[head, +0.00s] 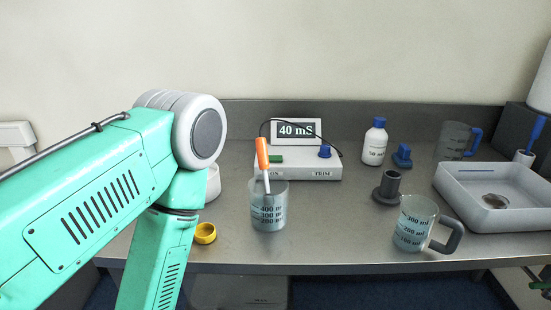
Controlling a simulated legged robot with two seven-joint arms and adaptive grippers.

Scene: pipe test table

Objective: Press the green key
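The green key (276,158) is a small flat green piece on the left of the top of a white meter box (312,174) at the back of the table. A display (297,130) reading "40 mS" stands on the box, and a blue knob (325,151) sits at its right. A probe with an orange handle (262,154) stands tilted in a beaker (268,215) in front of the box, close to the key's left edge. My teal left arm fills the left side and bends down out of the picture; its gripper is not in view. My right gripper is not in view.
A jug with a handle (412,225), a dark grey stand (387,188), a white bottle (375,142) and a white tray (480,216) stand to the right. A yellow ring (205,233) lies near the front edge. The front middle of the table (330,235) is clear.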

